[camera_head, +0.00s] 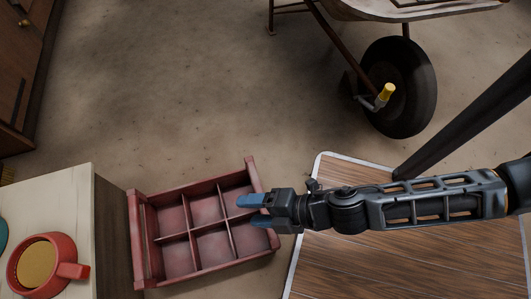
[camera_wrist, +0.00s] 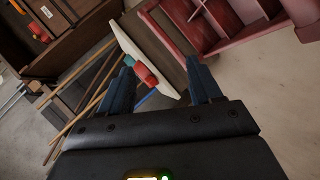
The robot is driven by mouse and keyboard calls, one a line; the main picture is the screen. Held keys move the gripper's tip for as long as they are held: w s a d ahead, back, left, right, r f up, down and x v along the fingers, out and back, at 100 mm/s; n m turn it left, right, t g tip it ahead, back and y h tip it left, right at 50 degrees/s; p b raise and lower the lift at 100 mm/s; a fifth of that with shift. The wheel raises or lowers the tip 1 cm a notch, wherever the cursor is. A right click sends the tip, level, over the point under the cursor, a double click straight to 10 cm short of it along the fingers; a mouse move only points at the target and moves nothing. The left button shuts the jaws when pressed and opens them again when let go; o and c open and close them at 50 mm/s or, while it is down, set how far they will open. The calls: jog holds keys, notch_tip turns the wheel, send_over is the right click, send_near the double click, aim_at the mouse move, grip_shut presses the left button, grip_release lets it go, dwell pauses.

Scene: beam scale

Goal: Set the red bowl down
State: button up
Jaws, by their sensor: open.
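The red bowl (camera_head: 71,270) has a side handle and a tan inside. It stands on the pale top of a cabinet (camera_head: 60,190) at the lower left in the head view. It also shows small in the wrist view (camera_wrist: 145,75), on the pale top between the fingers but farther off. My gripper (camera_head: 243,211) is open and empty. In the head view it appears over the right side of a red divided crate, to the right of the bowl and apart from it. Its blue fingers also show in the wrist view (camera_wrist: 160,76).
The red crate (camera_head: 140,240) has several compartments that look empty. A wooden surface with a pale edge (camera_head: 400,265) lies under my arm. A wheelbarrow (camera_head: 400,85) stands at the upper right. A teal thing (camera_head: 3,232) is cut off at the left.

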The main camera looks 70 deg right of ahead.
jog(key=s+d+r+m+t+h, duration=0.1)
jog(key=s+d+r+m, duration=0.1)
jog(key=r+m, duration=0.5)
jog(key=s+d+r+m+t, duration=0.1)
jog(key=s+r+m, duration=0.4)
jog(key=r, duration=1)
jog(key=m+t, duration=0.1)
jog(key=m, duration=0.2)
jog(key=shift+s+d+h, duration=0.3)
jog(key=shift+d+h, duration=0.1)
notch_tip(320, 180, up, 31)
jog(key=p, duration=3.1)
jog(key=shift+r, duration=0.1)
